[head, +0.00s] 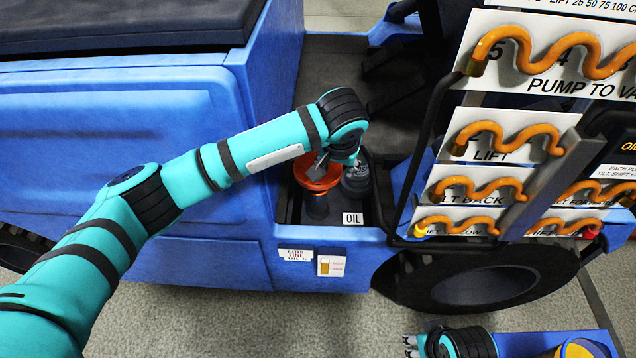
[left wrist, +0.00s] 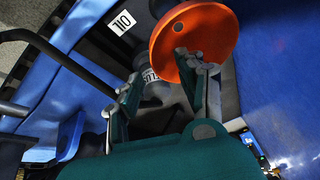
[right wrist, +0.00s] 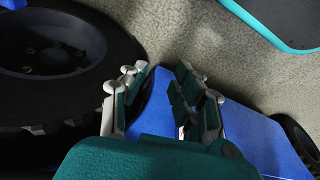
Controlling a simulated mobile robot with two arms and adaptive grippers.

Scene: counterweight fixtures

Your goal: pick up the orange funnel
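The orange funnel (head: 303,170) stands in the dark tray compartment marked OIL on the blue vehicle, partly hidden by my left gripper. My left gripper (head: 324,168) reaches over it from above. In the left wrist view my left gripper (left wrist: 158,88) is open. One finger overlaps the edge of the orange funnel (left wrist: 193,38); the other is well away from it. I cannot tell whether that finger touches it. My right gripper (right wrist: 160,85) is open and empty, away from the funnel; it also shows at the bottom of the head view (head: 411,346).
A dark grey container (head: 357,180) stands close beside the funnel in the compartment. The OIL label (head: 352,219) is on the tray's front edge. A rack of panels with orange wavy handles (head: 486,188) stands to the right. A black wheel (head: 480,285) is below.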

